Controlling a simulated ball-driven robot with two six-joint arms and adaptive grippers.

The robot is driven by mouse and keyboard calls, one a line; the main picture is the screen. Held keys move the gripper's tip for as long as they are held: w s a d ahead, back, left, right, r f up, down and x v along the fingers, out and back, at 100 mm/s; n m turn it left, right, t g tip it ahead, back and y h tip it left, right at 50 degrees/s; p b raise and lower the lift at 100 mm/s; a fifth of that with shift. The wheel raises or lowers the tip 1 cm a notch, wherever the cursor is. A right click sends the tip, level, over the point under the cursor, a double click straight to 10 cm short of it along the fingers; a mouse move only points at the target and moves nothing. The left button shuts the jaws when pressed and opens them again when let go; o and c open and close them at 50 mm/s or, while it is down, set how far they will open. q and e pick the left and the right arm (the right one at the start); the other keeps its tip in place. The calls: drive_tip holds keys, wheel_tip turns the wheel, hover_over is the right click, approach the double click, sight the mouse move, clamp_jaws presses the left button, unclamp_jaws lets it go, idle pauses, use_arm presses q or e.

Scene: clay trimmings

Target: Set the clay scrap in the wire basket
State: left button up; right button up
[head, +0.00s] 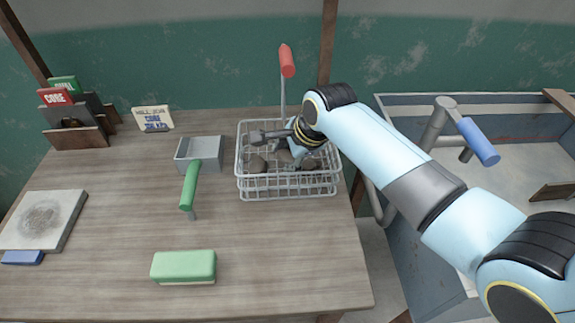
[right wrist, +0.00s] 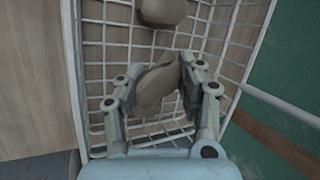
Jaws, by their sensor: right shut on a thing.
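The wire basket (head: 287,190) stands at the table's right side, with a red-handled upright at its back. Several brown clay lumps lie in it, one of them a clay lump (head: 258,164) at its left. My right gripper (head: 286,157) is down at the basket, partly hidden by my own wrist. In the right wrist view, my right gripper (right wrist: 160,88) is shut on a brownish clay scrap (right wrist: 155,90), inside the basket's wire walls. Another lump (right wrist: 162,12) lies beyond it. I cannot tell whether the held scrap touches the basket floor. My left gripper is not in view.
A metal scoop with a green handle (head: 189,184) lies left of the basket. A green block (head: 184,266) is near the front, and a grey slab (head: 40,218) at the left. A sink-like trough (head: 400,104) with a blue lever is right. The table's front right is clear.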

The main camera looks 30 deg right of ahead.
drive_tip(key=shift+f, duration=0.1)
drive_tip(key=shift+f, duration=0.5)
drive_tip(key=o, duration=1.2)
drive_tip(key=shift+r, duration=0.25)
drive_tip(key=p+v, duration=0.1)
drive_tip(key=v, duration=1.1)
drive_tip(key=shift+r+p, duration=0.3)
drive_tip(key=shift+p, duration=0.05)
